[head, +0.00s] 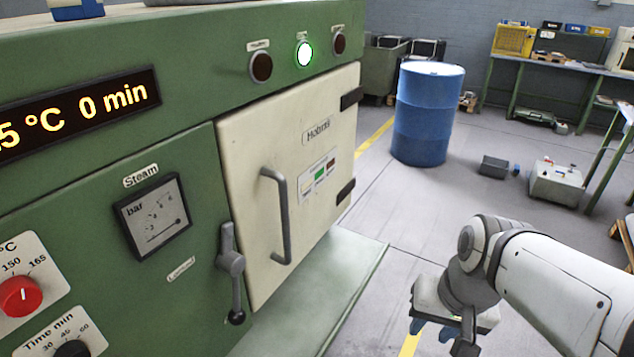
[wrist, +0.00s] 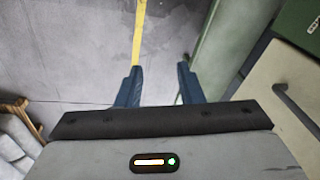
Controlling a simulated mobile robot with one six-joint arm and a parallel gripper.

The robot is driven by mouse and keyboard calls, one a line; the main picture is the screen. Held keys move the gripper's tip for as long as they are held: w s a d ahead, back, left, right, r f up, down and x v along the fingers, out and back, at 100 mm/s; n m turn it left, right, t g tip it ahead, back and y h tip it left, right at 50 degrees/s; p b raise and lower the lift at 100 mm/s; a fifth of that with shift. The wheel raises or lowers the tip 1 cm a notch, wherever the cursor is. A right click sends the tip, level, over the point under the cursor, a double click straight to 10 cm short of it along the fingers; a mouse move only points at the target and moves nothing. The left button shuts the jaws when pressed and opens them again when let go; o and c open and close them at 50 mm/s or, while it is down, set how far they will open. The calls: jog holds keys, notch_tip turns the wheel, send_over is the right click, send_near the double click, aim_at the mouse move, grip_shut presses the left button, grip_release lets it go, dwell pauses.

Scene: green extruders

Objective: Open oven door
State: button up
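The oven door (head: 300,180) is a cream panel on the green machine, closed or nearly so, with hinges on its right edge. A grey bar handle (head: 278,215) stands upright on it. A grey latch lever (head: 231,270) with a dark ball end hangs down at the door's left edge. My gripper (head: 440,330) is at the lower right in the head view, well apart from the door. In the wrist view my gripper (wrist: 158,88) has its two blue fingers spread with nothing between them. The door (wrist: 275,100) and handle (wrist: 296,108) show there at the right.
A green ledge (head: 340,285) juts out below the door. A blue barrel (head: 427,115) stands on the floor behind. Grey boxes (head: 555,184) lie near a workbench (head: 560,65) at the right. The floor between ledge and barrel is clear.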

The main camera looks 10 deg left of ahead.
jog(key=w+a+f+m+g+y, duration=0.1)
jog(key=w+a+m+g+y, duration=0.15)
jog(key=a+m+y, duration=0.55)
jog(key=w+a+r+m+t+y, duration=0.35)
jog(key=w+a+m+y, duration=0.7)
jog(key=w, duration=0.55)
jog(key=a, duration=0.3)
jog(key=a+h, duration=0.1)
jog(key=a, duration=0.2)
jog(key=w+a+h, duration=0.1)
jog(key=a, duration=0.2)
jog(key=shift+a+f+m+t, duration=0.25)
jog(key=shift+a+f+t, duration=0.15)
jog(key=shift+c, duration=0.2)
grip_shut()
